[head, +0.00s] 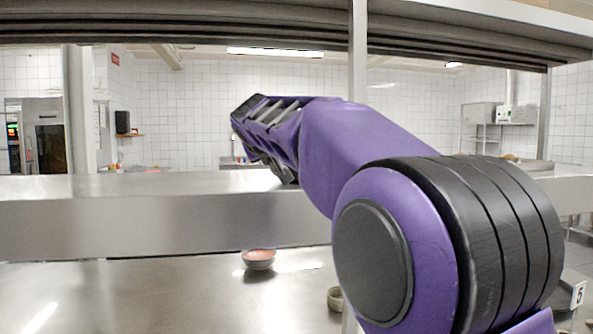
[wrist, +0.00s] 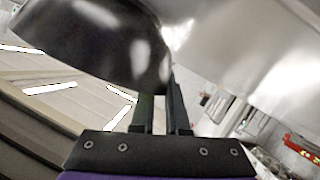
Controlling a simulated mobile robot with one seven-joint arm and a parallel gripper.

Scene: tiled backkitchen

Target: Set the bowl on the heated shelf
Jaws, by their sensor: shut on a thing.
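A dark, shiny metal bowl (wrist: 95,45) fills the upper left of the wrist view. My gripper (wrist: 160,95) is shut on its edge, with the two fingers reaching up to the bowl's right end. In the head view the fingers and the held bowl cannot be made out behind my purple arm. A long steel shelf (head: 150,207), which I take for the heated shelf, runs across the head view, and my wrist is over it. A bright steel surface (wrist: 250,50) lies close beside the bowl in the wrist view.
Another small dish (head: 335,299) is partly hidden by my arm. A steel post (head: 358,60) and an upper ledge (head: 200,28) frame the opening. The shelf's left part is clear.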

